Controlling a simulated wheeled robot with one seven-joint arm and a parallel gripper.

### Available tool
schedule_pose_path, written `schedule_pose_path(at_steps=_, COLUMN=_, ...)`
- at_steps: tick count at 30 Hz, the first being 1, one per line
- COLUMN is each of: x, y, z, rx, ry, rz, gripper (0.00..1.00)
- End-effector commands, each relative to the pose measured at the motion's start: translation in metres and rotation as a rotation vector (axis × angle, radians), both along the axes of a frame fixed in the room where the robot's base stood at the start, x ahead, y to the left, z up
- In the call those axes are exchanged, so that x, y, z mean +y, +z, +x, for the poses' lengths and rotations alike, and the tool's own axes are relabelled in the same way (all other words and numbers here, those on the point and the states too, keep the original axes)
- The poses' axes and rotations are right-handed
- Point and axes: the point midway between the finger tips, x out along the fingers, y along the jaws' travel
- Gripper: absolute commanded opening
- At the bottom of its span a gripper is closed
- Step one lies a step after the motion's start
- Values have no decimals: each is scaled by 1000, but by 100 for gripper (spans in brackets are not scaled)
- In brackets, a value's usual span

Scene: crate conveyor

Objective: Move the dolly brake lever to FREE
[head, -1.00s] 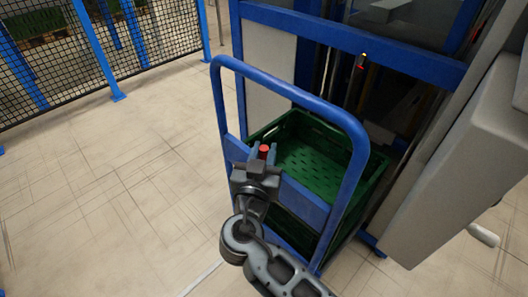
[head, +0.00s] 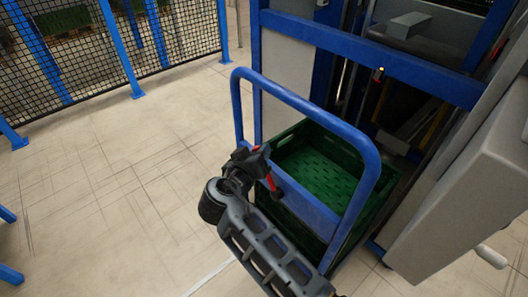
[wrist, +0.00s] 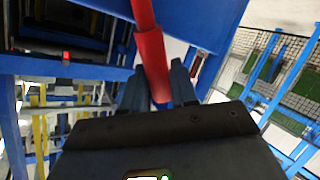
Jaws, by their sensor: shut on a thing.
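The dolly's blue push frame (head: 318,118) stands in the middle of the head view, with a green crate (head: 318,160) on the dolly behind it. The red brake lever (head: 273,187) is at the frame's crossbar, partly hidden by my gripper. My gripper (head: 258,160) is at the left part of the crossbar, shut on the lever. In the wrist view the red lever (wrist: 152,58) runs down between the two dark fingers of my gripper (wrist: 157,88). No FREE marking is readable.
A blue-framed machine (head: 350,48) stands right behind the dolly. A grey cabinet (head: 460,190) is close on the right. A black mesh fence (head: 90,50) with blue posts is at the back left. The tiled floor (head: 130,190) left of the dolly is clear.

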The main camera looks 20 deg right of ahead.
Motion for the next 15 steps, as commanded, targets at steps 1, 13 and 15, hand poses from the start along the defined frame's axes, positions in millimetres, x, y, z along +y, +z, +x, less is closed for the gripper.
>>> schedule_pose_path(at_steps=1, x=1, y=-1, z=3, rx=20, ry=2, rz=-5, gripper=0)
schedule_pose_path(at_steps=13, x=4, y=-8, z=9, rx=89, ry=3, rz=-30, gripper=0)
schedule_pose_path(at_steps=15, x=4, y=-8, z=9, rx=89, ry=3, rz=-29, gripper=0)
